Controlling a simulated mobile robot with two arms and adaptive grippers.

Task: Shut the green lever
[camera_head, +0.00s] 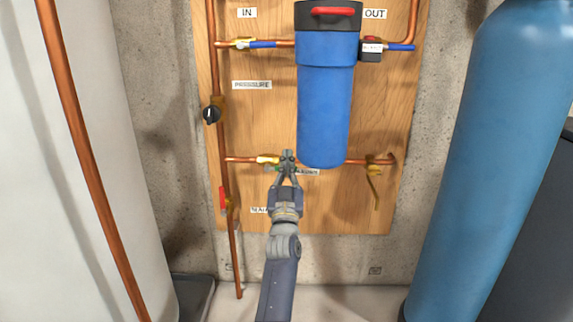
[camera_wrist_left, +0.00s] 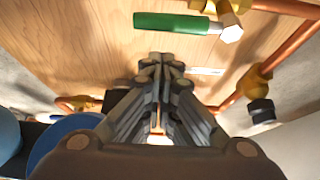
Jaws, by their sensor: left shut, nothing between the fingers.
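The green lever (camera_wrist_left: 172,22) shows best in the left wrist view, on a brass valve (camera_wrist_left: 228,8) with a pale hex nut. It lies roughly in line with the pipe. In the head view, the valve sits on the lower horizontal copper pipe (camera_head: 242,160), and the lever is largely hidden behind my left gripper (camera_head: 288,156). My left gripper is shut and empty in front of that pipe. In the left wrist view its fingertips (camera_wrist_left: 162,58) are just below the lever; I cannot tell whether they touch it. My right gripper is out of view.
A blue filter housing (camera_head: 325,110) hangs on the wooden panel (camera_head: 265,120), just above and right of my gripper. A red lever (camera_head: 223,198) and a black knob (camera_head: 211,114) are left. A brass tap (camera_head: 375,185) is right. A blue tank (camera_head: 485,160) and white tank (camera_head: 90,160) flank the panel.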

